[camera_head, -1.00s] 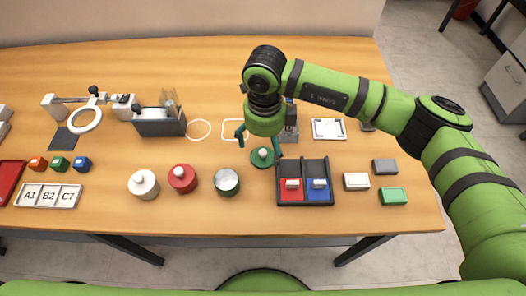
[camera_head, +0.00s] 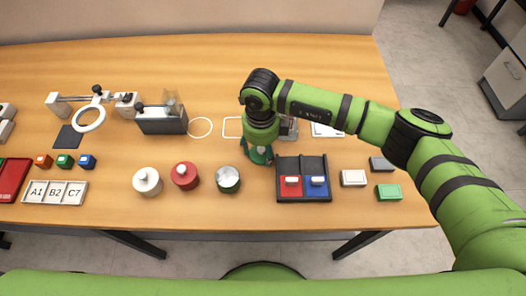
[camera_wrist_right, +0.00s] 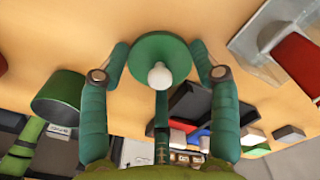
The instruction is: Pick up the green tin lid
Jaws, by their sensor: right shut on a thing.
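The green tin lid (camera_wrist_right: 160,50) is a round green disc with a pale knob (camera_wrist_right: 159,75). My right gripper (camera_wrist_right: 161,68) is shut on it, with fingers at its left and right sides and another below. In the head view the right gripper (camera_head: 257,152) points down at the table just left of the dark tray, and the lid (camera_head: 261,157) is mostly hidden beneath it. I cannot tell whether the lid touches the table. The open tin (camera_head: 228,180) stands to the left; its green side shows in the wrist view (camera_wrist_right: 58,98). My left gripper is not in view.
A dark divided tray (camera_head: 288,165) with a red and a blue block is close on the right. White (camera_head: 147,182) and red (camera_head: 185,176) lidded tins stand further left. White, grey and green blocks lie right of the tray. A grey device stands behind the gripper.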

